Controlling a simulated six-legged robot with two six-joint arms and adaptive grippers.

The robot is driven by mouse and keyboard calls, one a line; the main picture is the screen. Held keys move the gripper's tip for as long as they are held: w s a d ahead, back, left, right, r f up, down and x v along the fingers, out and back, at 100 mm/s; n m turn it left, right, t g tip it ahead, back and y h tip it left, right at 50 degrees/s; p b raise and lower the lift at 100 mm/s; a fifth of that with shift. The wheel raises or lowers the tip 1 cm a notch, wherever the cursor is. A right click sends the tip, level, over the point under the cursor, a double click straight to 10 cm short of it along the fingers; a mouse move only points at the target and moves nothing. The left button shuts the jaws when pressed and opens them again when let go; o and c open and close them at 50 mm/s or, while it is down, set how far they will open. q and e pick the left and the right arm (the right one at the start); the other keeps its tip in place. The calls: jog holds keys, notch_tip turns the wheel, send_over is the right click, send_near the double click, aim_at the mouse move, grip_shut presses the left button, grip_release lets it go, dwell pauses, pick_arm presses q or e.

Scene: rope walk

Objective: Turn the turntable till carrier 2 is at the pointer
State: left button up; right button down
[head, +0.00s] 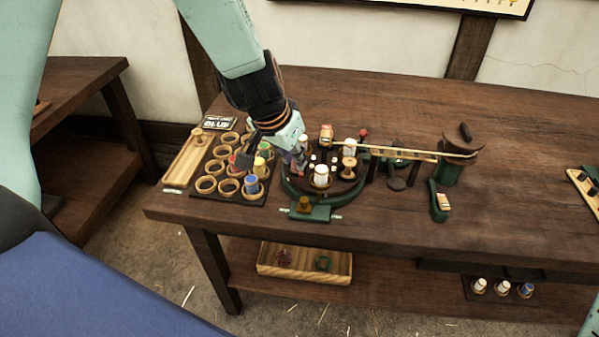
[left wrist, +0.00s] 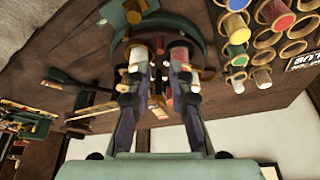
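The turntable (head: 290,188) is a dark disc with a green rim on the bench. It bears several carriers, among them a white spool (head: 321,175) at the front and a wooden one (head: 348,167) at the right. No carrier numbers are legible, so I cannot tell which is carrier 2. A green block with a brass knob (head: 304,204) stands at the front rim; I cannot make out the pointer. My left gripper (head: 301,168) is low over the turntable's left part. In the left wrist view its fingers (left wrist: 157,65) are apart, near a white spool (left wrist: 137,58) and a red spool (left wrist: 180,54). My right gripper is out of view.
A rack of wooden rings (head: 228,187) with coloured spools stands just left of the turntable. A wooden beam (head: 400,153) with a cord runs right to a green post (head: 448,174). A green stand (head: 438,200) is at the right front. The bench's right part is mostly clear.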

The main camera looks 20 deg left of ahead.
aim_at(301, 174)
pick_arm(q)
jog(key=b+x, duration=0.3)
jog(key=x, duration=0.3)
jog(key=shift+w+f, duration=0.25)
jog(key=shift+f, duration=0.15)
jog(key=shift+c, duration=0.3)
jog(key=shift+s, duration=0.1)
grip_shut()
